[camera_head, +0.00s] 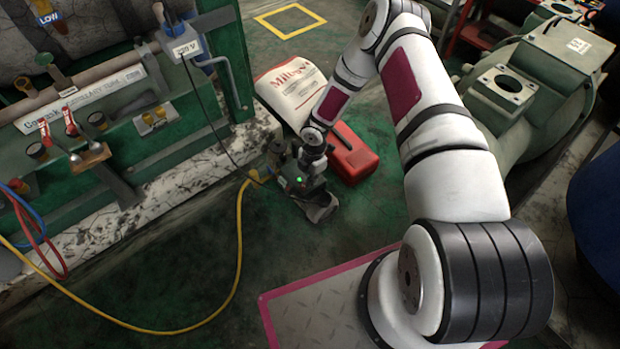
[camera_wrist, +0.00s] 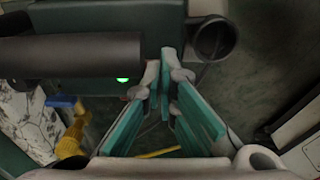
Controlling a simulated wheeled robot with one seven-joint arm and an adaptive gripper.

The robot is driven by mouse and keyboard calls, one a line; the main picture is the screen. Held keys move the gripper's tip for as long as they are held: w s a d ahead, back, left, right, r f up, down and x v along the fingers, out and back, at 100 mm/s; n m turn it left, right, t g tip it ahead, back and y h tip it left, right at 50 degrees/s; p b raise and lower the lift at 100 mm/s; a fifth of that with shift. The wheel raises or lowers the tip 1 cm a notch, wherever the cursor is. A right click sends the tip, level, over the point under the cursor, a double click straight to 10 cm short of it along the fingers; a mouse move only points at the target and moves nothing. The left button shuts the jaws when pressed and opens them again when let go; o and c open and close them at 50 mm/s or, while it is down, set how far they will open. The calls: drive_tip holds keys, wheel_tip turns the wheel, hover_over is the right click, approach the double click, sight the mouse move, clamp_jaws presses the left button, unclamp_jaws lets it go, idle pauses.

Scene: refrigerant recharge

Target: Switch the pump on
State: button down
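The pump (camera_head: 300,187) stands on the green floor in the head view, with a small green light (camera_head: 299,180) lit on it. In the wrist view the pump body (camera_wrist: 108,18) fills the upper part, with a dark cylinder (camera_wrist: 70,55) at left and the green light (camera_wrist: 122,79) below it. My gripper (camera_head: 309,158) points down at the pump from above. In the wrist view my gripper (camera_wrist: 165,62) has its teal-padded fingers drawn together at the tips, just right of the light, with nothing seen between them. Whether the tips touch the pump cannot be told.
A yellow hose (camera_head: 238,245) runs from the pump across the floor. A black cable (camera_head: 205,115) hangs from the 220 V box (camera_head: 183,46). Green machinery (camera_head: 505,95) stands at right.

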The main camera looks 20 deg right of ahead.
drive_tip(key=shift+a+f, duration=0.1)
drive_tip(key=shift+f, duration=0.2)
